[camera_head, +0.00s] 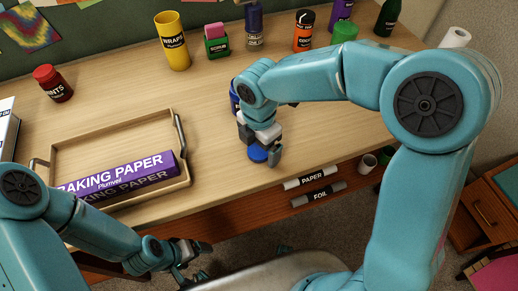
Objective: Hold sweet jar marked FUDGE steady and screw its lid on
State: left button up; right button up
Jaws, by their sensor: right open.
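A round blue lid (257,154) is on the table near its front edge. My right gripper (262,150) is open, right over the lid, with its fingers at the lid's sides; I cannot tell whether they touch it. A dark blue jar (235,96) stands behind, mostly hidden by my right wrist; no FUDGE label can be read on it. My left gripper (192,262) is low in front of the table edge, away from the jar and lid. Its jaws are too unclear to tell whether they are open.
A wooden tray (112,124) holds a purple baking paper box (120,174) at the left. A red jar (53,83) and a yellow wraps can (172,42) stand behind. PAPER (310,177) and FOIL (318,195) rolls are below the front edge.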

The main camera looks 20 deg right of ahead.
aim_at(259, 150)
jog(key=c, duration=1.1)
pick_arm(q)
jog(key=shift+r, duration=0.1)
pick_arm(e)
jog(key=shift+r, duration=0.15)
pick_arm(q)
notch_tip(259, 150, up, 4)
jog(key=p, duration=0.3)
jog(key=shift+f+p, duration=0.25)
jog(key=shift+p, duration=0.05)
pick_arm(e)
notch_tip(259, 150, up, 20)
jog(key=shift+f, duration=0.1)
pick_arm(q)
jog(key=shift+o, duration=0.3)
